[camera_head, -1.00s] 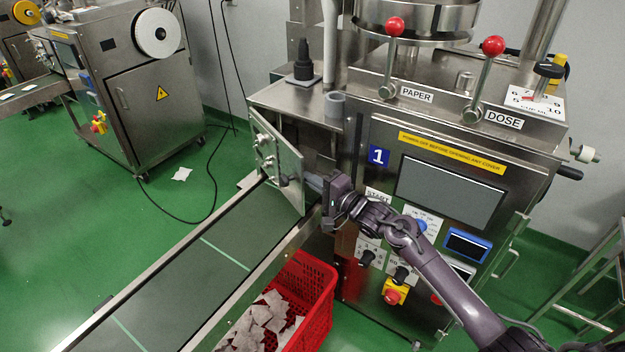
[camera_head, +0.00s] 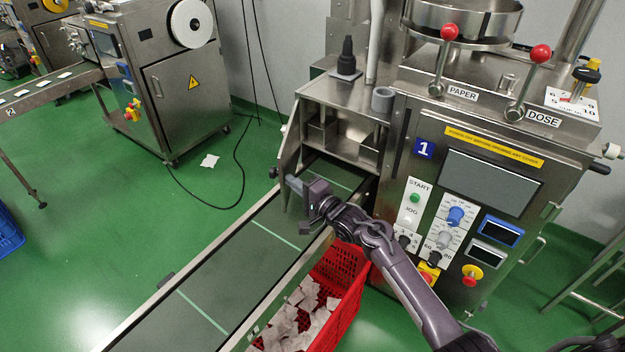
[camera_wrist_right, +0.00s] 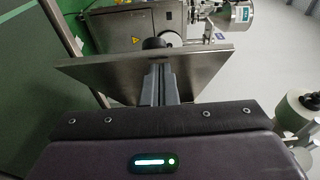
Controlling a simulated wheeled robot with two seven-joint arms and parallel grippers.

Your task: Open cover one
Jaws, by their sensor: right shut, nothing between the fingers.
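Cover one is a steel door (camera_head: 291,143) on the left side of the machine marked 1 (camera_head: 424,149). It stands swung out, seen nearly edge-on, and the chamber (camera_head: 340,140) behind it is exposed. My right gripper (camera_head: 294,185) is shut and empty, with its fingers at the lower part of the cover. In the right wrist view the shut fingers (camera_wrist_right: 158,82) point at the cover's plate (camera_wrist_right: 210,72), with a black knob (camera_wrist_right: 154,43) beyond its edge. I cannot tell whether they touch. My left gripper is not in view.
A conveyor (camera_head: 235,260) runs from under the chamber to the lower left. A red crate (camera_head: 345,290) with teabags stands beside it, below my right arm. A second machine (camera_head: 180,100) is at the back left. Green floor (camera_head: 110,210) is free at left.

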